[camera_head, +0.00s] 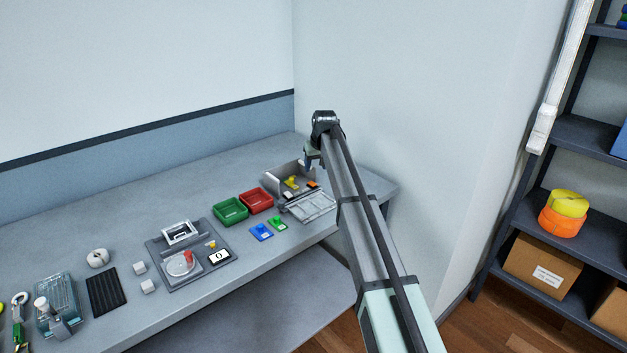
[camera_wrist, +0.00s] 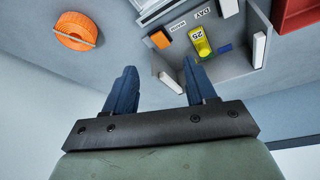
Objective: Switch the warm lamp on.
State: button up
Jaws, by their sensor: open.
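My gripper (camera_head: 309,157) is over the far right part of the grey bench (camera_head: 130,205), near the corner of the walls. A grey open box (camera_head: 276,183) lies beside and below the gripper. It also shows in the wrist view (camera_wrist: 235,75), holding a yellow piece (camera_wrist: 199,42) and an orange block (camera_wrist: 160,39). My arm hides part of the bench's right end.
Red (camera_head: 257,200) and green (camera_head: 230,211) trays stand left of the box. A panel (camera_head: 165,278) with a red knob and a "0" display is farther left. Shelves (camera_head: 585,140) stand at the right.

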aim_at(313, 183)
jog(key=x, duration=0.8)
jog(key=shift+w+f, duration=0.1)
jog(key=shift+f, duration=0.3)
jog(key=c, duration=1)
jog(key=shift+w+a+r+g+h, duration=0.1)
jog(key=shift+w+a+g+h, duration=0.15)
jog(key=shift+g+h, duration=0.3)
jog(key=shift+c, duration=0.2)
jog(key=shift+d+h, duration=0.1)
jog(key=shift+h, duration=0.15)
jog(key=o, duration=1)
jog(key=shift+o, duration=0.2)
